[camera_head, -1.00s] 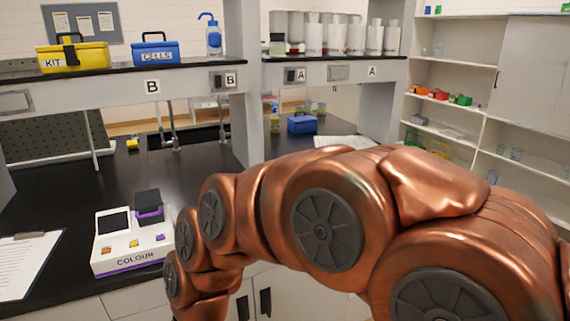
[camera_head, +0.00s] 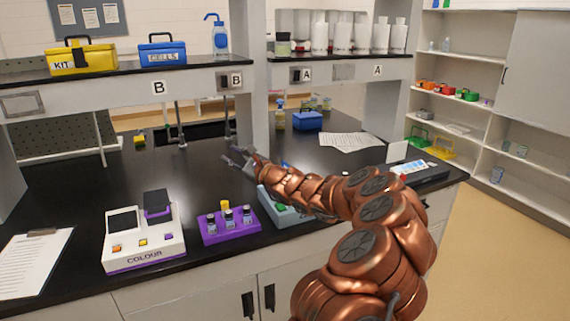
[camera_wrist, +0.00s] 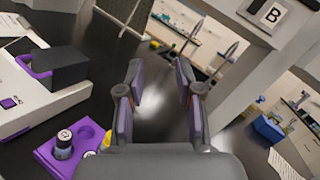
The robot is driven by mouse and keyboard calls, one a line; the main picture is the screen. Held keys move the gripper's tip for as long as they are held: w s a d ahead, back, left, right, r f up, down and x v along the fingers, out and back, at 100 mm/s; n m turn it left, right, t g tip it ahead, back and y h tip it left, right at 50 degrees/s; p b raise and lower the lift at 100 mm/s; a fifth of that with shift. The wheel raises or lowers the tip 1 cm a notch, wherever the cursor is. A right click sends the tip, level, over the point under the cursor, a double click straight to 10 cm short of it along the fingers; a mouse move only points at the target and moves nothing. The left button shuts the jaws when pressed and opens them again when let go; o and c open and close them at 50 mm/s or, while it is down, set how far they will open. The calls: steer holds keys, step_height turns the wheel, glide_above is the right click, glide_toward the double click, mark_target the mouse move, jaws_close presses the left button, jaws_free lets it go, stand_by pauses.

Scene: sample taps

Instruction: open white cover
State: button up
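My gripper (camera_head: 238,160) is above the black bench, in front of the sink. In the wrist view its two purple-padded fingers (camera_wrist: 160,75) stand apart with nothing between them. I cannot tell for sure which thing is the white cover. A small white panel (camera_head: 398,152) stands upright at the right of the bench, behind a dark flat tray (camera_head: 432,182). A pale grey-white device (camera_head: 268,203) with a teal part sits below my arm, which hides much of it. My gripper touches none of these.
A white COLOUR device (camera_head: 148,246) with a dark raised lid (camera_head: 157,199) and a purple vial rack (camera_head: 214,232) stand near the front edge. A clipboard (camera_head: 32,262) lies at left. Shelf posts (camera_head: 246,115) rise behind my gripper. A blue box (camera_head: 307,121) and papers (camera_head: 349,140) lie farther back.

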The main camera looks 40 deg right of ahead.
steer(key=s+d+f+m+h, duration=0.2)
steer(key=d+f+m+h, duration=0.1)
steer(key=d, duration=0.4)
steer(key=s+d+f+m+h, duration=0.1)
steer(key=d+f+m+h, duration=0.25)
steer(key=d, duration=0.25)
steer(key=m+g+h, duration=0.2)
steer(key=m, duration=0.1)
glide_toward(287, 165)
steer(key=x, duration=0.3)
steer(key=shift+d+f+p, duration=0.15)
steer(key=shift+f+p, duration=0.2)
steer(key=shift+p, duration=0.05)
steer(key=p+x, duration=0.1)
steer(key=x, duration=0.2)
steer(key=shift+w+d+p, duration=0.1)
steer(key=shift+w+p, duration=0.1)
steer(key=shift+p, duration=0.1)
steer(key=shift+p+x, duration=0.75)
steer(key=shift+x, duration=1.35)
steer(key=shift+r, duration=0.1)
steer(key=shift+c, duration=0.2)
jaws_close()
